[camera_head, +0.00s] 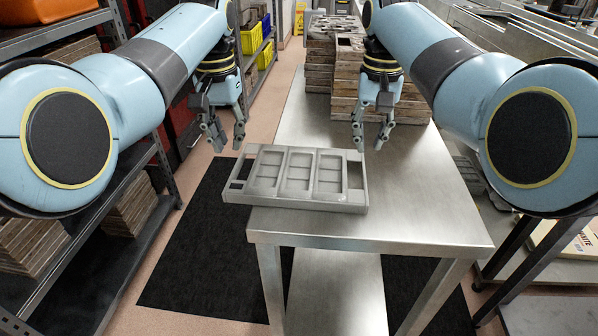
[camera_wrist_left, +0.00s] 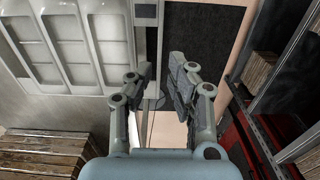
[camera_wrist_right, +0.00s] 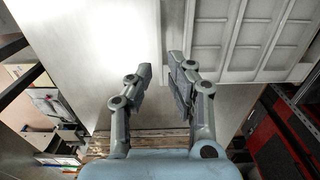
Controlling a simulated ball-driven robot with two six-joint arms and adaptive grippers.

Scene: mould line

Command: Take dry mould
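A pale grey mould (camera_head: 298,201) with several recessed panels lies flat on the steel table (camera_head: 400,213), its left end sticking out past the table's left edge. It also shows at upper left in the left wrist view (camera_wrist_left: 95,50) and upper right in the right wrist view (camera_wrist_right: 226,45). My left gripper (camera_head: 229,148) is open and empty beyond the mould's far left corner, apart from it. My right gripper (camera_head: 369,148) is open and empty near the mould's far right corner. Its fingertips look close to that corner, but I cannot tell whether they touch.
Wooden mould stacks (camera_head: 352,85) stand on the far part of the table. A shelf rack with wooden stacks (camera_head: 35,245) runs along the left. A black mat (camera_head: 195,255) lies on the floor. Another metal bench (camera_head: 545,275) is on the right. The table's near right top is clear.

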